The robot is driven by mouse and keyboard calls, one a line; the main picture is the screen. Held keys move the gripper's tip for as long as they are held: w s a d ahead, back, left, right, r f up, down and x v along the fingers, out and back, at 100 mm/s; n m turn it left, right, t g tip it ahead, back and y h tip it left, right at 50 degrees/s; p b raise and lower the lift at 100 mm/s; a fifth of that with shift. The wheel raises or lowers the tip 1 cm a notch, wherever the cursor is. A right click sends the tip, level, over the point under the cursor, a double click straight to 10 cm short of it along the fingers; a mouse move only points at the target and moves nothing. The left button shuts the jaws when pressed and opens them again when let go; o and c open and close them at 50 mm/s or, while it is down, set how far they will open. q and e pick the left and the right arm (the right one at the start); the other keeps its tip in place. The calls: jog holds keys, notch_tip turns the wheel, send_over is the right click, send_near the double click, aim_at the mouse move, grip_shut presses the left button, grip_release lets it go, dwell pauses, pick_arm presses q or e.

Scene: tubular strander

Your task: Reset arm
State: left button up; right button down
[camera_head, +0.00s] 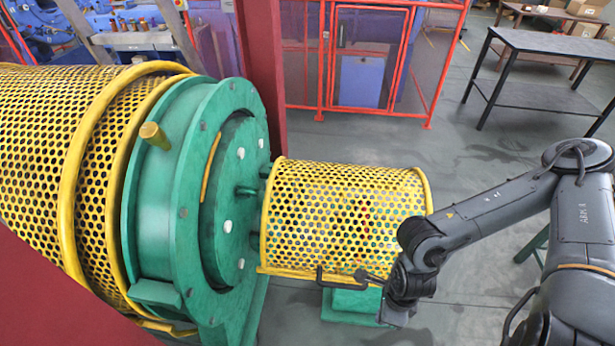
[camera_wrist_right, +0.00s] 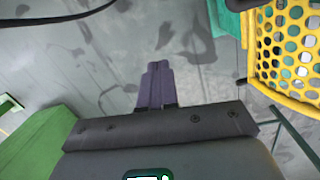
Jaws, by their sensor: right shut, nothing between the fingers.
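My right arm (camera_head: 480,215) comes in from the right and bends down in front of the small yellow perforated guard (camera_head: 345,210). My right gripper (camera_head: 395,312) points down near the guard's lower right corner. In the right wrist view the fingers of my right gripper (camera_wrist_right: 158,72) are together and empty, over bare grey floor. The yellow guard also shows in the right wrist view (camera_wrist_right: 262,55), to the right of the fingers and apart from them. My left arm and gripper are in neither view.
The green strander drum (camera_head: 165,215) with a large yellow mesh cover (camera_head: 40,120) fills the left. A dark crank-like handle (camera_head: 345,278) is at the guard's lower edge. A red post (camera_head: 262,70), red fence (camera_head: 365,105) and dark table (camera_head: 550,43) stand behind. Floor between is clear.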

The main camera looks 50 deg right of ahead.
jog(key=a+m+t+y, duration=0.1)
jog(key=a+m+y, duration=0.4)
jog(key=a, duration=1.3)
jog(key=w+a+r+m+t+p, duration=0.1)
jog(key=w+a+r+m+t, duration=0.15)
jog(key=w+m, duration=0.35)
jog(key=w+a+r+m+t+p, duration=0.1)
jog(key=w+a+r+m+t, duration=0.1)
jog(key=w+m+t, duration=0.35)
jog(key=s+d+f+m+g+h, duration=0.3)
jog(key=d+m, duration=0.2)
jog(key=m, duration=0.6)
jog(key=s+d+f+m+g+h, duration=0.25)
jog(key=d+m, duration=0.35)
jog(key=m, duration=0.5)
notch_tip(320, 180, up, 38)
jog(key=p, duration=3.7)
jog(key=shift+w+a+r+p, duration=0.25)
jog(key=shift+w+p, duration=0.05)
jog(key=shift+p, duration=0.05)
jog(key=shift+g, duration=0.25)
